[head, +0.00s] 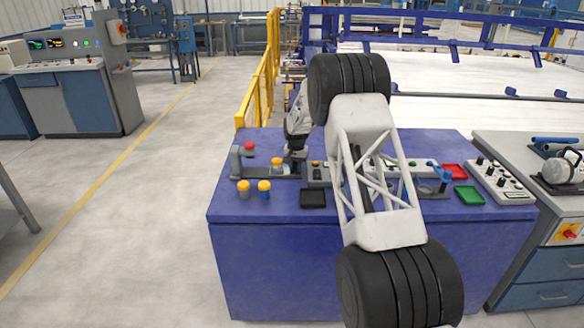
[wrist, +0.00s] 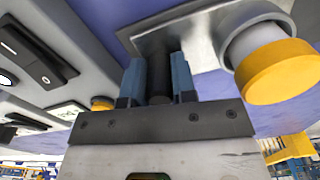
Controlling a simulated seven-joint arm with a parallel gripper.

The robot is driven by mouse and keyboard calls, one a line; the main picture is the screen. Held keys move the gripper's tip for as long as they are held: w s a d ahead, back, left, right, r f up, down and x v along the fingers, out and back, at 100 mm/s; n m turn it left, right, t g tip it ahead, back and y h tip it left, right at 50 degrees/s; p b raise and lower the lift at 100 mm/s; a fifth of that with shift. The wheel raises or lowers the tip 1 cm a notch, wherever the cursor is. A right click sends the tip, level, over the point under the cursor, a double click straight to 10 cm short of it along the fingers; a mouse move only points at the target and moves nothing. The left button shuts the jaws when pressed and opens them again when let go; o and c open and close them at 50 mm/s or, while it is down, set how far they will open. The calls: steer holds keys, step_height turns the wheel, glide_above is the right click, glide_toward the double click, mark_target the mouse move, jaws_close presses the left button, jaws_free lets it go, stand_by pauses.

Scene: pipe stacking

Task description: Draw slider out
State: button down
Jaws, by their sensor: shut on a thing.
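In the wrist view, my gripper (wrist: 158,85) has its two blue fingers shut on the dark upright handle (wrist: 159,72) of the slider. The slider (wrist: 200,35) shows as a grey metal plate, with a yellow-capped grey cylinder (wrist: 280,72) at its right. In the head view, my gripper (head: 295,160) is low over the blue table, at the right end of the slider. A yellow-capped cylinder (head: 277,164) stands on the slider, left of my gripper. The fingertips are mostly hidden in the head view.
A red-topped post (head: 249,147) stands left of the slider. Two yellow-capped cylinders (head: 243,188) (head: 264,187) and a black tray (head: 313,198) are in front. A switch panel (head: 319,172) adjoins on the right.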

steer(key=shift+d, duration=0.3)
steer(key=c, duration=1)
jaws_free()
steer(key=shift+d, duration=0.1)
steer(key=shift+c, duration=0.2)
steer(key=shift+o, duration=0.6)
steer(key=shift+a+r, duration=0.1)
steer(key=shift+a, duration=0.1)
steer(key=shift+r, duration=3.85)
steer(key=shift+d, duration=0.1)
